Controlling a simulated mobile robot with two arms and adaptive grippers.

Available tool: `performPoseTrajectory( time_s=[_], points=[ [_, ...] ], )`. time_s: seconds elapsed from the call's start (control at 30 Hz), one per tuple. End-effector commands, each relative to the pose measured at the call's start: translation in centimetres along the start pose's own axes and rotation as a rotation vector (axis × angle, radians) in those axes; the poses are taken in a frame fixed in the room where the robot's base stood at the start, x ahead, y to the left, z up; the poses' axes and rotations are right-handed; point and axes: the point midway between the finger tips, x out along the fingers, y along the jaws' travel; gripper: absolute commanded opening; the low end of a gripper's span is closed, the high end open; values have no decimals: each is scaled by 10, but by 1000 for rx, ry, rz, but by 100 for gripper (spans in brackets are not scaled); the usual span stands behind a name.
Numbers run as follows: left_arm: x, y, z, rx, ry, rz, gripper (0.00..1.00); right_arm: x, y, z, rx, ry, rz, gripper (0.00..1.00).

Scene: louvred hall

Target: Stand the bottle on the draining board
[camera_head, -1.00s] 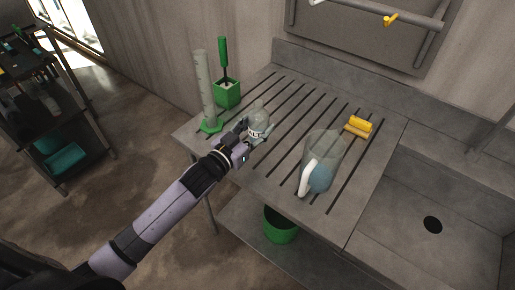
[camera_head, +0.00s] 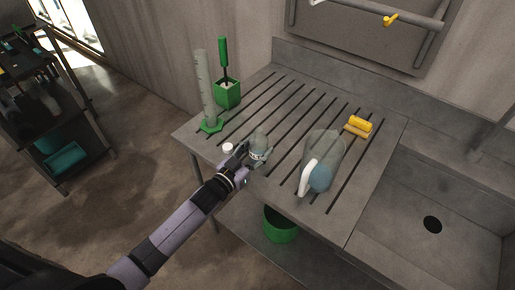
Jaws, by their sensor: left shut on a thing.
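The bottle (camera_head: 260,144) is small, clear and greyish with a pale label. It is in the head view over the front left part of the draining board (camera_head: 377,160), a grey slotted top. My left gripper (camera_head: 248,158) comes from the lower left and is shut on the bottle, hiding part of its near left side. My right gripper is not in view.
The sink (camera_head: 405,235) is at right.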

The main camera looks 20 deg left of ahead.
Motion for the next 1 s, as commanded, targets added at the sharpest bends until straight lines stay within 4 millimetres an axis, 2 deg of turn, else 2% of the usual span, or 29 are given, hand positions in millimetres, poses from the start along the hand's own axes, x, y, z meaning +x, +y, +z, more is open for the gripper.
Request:
performPoseTrajectory(
  time_s=[0.33, 0.67, 0.83, 1.0],
  points=[
    [0, 0, 1, 0, -1, 0, 65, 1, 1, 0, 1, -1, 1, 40],
    [0, 0, -2, 0, 0, 0, 65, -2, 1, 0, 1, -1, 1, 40],
    [-20, 0, 2, 0, -3, 1, 65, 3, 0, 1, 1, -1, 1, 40],
    [-55, 0, 3, -1, -4, 1, 65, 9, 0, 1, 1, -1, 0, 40]
  ],
)
